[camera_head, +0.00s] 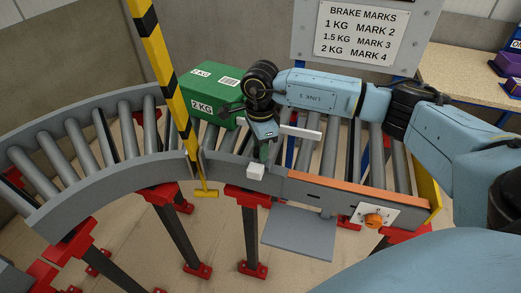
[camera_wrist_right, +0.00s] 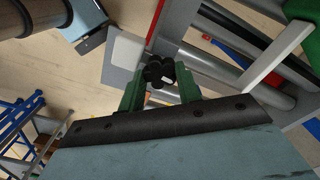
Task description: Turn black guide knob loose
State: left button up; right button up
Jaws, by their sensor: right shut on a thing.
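The black guide knob (camera_wrist_right: 158,72) shows in the right wrist view, lobed and dark, between the green fingers of my right gripper (camera_wrist_right: 160,88). The fingers are shut on it. In the head view my right gripper (camera_head: 262,152) points down at the conveyor's near side rail, and it hides the knob there. A white guide bar (camera_head: 302,133) reaches right from beside the gripper across the rollers. A white block (camera_head: 255,171) sits at the rail just below the gripper; it also shows in the right wrist view (camera_wrist_right: 126,49). My left gripper is not in view.
A green box (camera_head: 214,88) marked 2 KG rests on the rollers behind my gripper. A yellow-black striped bar (camera_head: 160,65) crosses the conveyor left of it. A brake marks sign (camera_head: 358,30) stands behind. An orange knob (camera_head: 373,220) is on the rail's right end.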

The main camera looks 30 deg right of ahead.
jog(key=shift+r+n+b, duration=0.1)
jog(key=shift+n+b, duration=0.2)
jog(key=shift+n, duration=0.2)
jog(key=shift+w, duration=0.1)
jog(key=o, duration=1)
jog(key=shift+c, duration=0.2)
notch_tip(320, 180, up, 13)
jog(key=shift+r, duration=0.2)
